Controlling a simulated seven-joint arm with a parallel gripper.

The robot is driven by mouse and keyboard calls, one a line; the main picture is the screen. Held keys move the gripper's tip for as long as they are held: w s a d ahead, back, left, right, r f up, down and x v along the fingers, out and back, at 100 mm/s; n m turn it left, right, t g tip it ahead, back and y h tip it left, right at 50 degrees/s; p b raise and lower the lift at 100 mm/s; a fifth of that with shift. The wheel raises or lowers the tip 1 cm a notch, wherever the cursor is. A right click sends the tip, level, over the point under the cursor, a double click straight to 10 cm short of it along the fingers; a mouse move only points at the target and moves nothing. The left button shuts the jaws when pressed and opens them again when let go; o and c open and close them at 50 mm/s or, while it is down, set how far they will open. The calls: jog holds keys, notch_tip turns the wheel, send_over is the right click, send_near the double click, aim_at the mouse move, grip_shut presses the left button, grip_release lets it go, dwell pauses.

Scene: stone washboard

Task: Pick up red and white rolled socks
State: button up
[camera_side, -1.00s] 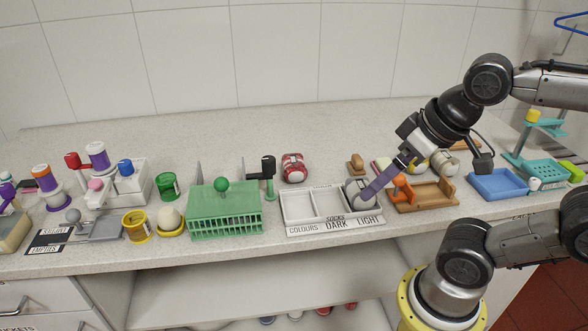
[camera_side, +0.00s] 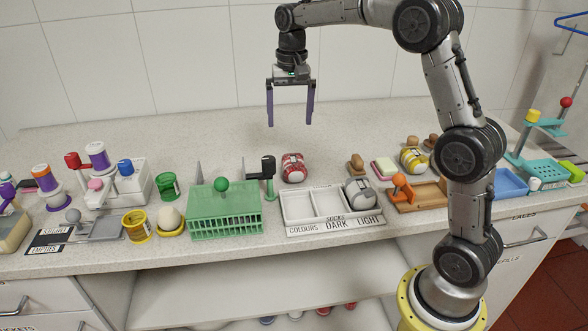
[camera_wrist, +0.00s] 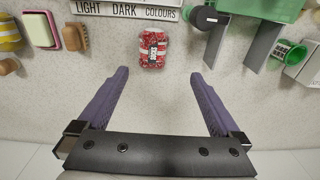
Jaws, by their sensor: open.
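The red and white rolled socks (camera_side: 293,167) lie on the counter behind the sock tray, right of the black and green stand. In the wrist view the socks (camera_wrist: 153,48) sit ahead of the fingers, roughly centred between them, with a dark label band around them. My gripper (camera_side: 290,124) is open and empty, raised above the back of the counter with its purple fingers pointing down. It also shows in the wrist view (camera_wrist: 161,75), with the fingers spread wider than the socks. The fingers do not touch the socks.
The sock tray (camera_side: 297,222) has COLOURS, DARK and LIGHT compartments; grey-white rolled socks (camera_side: 359,192) lie in LIGHT. A green rack (camera_side: 225,212) and a black-topped green stand (camera_side: 268,180) are to the left. Yellow rolled socks (camera_side: 413,160) lie right. The back counter is clear.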

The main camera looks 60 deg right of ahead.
send_near(294, 161)
jog(key=shift+g, duration=0.3)
jog(key=f, duration=0.5)
jog(key=shift+w+f, duration=0.25)
jog(key=shift+w, duration=0.1)
jog(key=shift+s+d+f, duration=0.1)
jog(key=shift+f, duration=3.15)
jog(key=shift+c, duration=0.3)
jog(key=c, duration=1.3)
jog(key=shift+c, duration=0.3)
jog(key=shift+r, duration=0.1)
